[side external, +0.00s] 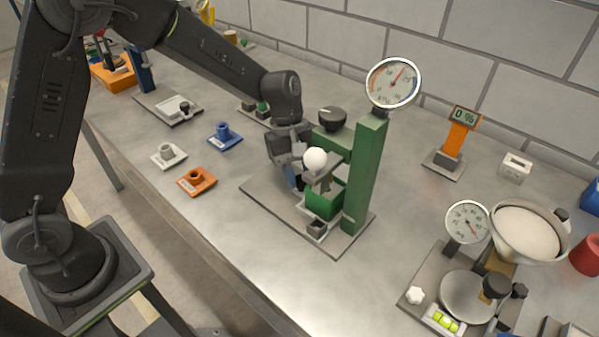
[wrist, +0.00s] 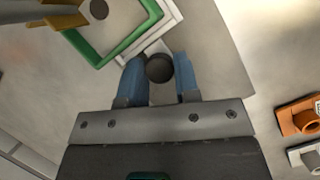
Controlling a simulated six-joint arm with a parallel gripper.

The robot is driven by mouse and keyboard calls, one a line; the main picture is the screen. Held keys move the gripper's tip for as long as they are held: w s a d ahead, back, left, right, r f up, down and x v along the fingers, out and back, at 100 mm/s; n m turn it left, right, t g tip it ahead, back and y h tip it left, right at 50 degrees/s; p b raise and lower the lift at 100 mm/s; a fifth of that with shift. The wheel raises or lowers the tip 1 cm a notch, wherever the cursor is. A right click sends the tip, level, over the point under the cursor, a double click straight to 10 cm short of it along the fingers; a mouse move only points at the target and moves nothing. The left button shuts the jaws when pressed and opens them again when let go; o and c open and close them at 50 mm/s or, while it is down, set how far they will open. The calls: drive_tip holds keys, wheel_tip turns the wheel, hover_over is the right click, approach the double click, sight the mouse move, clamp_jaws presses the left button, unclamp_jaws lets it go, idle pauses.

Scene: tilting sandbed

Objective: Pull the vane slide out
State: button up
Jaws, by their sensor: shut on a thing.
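The green stand (side external: 366,180) rises from a grey base plate (side external: 262,192) in the side view, with a green open box (side external: 324,200) at its foot. My gripper (side external: 296,180) is low at the left side of this box. In the wrist view, the blue fingers of my gripper (wrist: 160,75) are shut on a dark round knob (wrist: 159,68). The knob sits by a pale strip (wrist: 150,49) at the corner of the green frame (wrist: 112,52); it appears to be the vane slide's knob. In the side view my gripper hides the knob.
A white ball (side external: 315,159) sits above the box, and a dial gauge (side external: 394,82) tops the stand. Orange (side external: 197,180) and blue (side external: 225,134) small fixtures lie to the left. A scale with a bowl (side external: 524,232) stands at right. The bench front-left of the plate is clear.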

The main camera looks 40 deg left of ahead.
clamp_jaws()
drive_tip(key=a, duration=1.1)
drive_tip(key=shift+a, duration=0.25)
drive_tip(key=o, duration=0.7)
unclamp_jaws()
drive_tip(key=shift+a, duration=0.1)
drive_tip(key=v, duration=1.4)
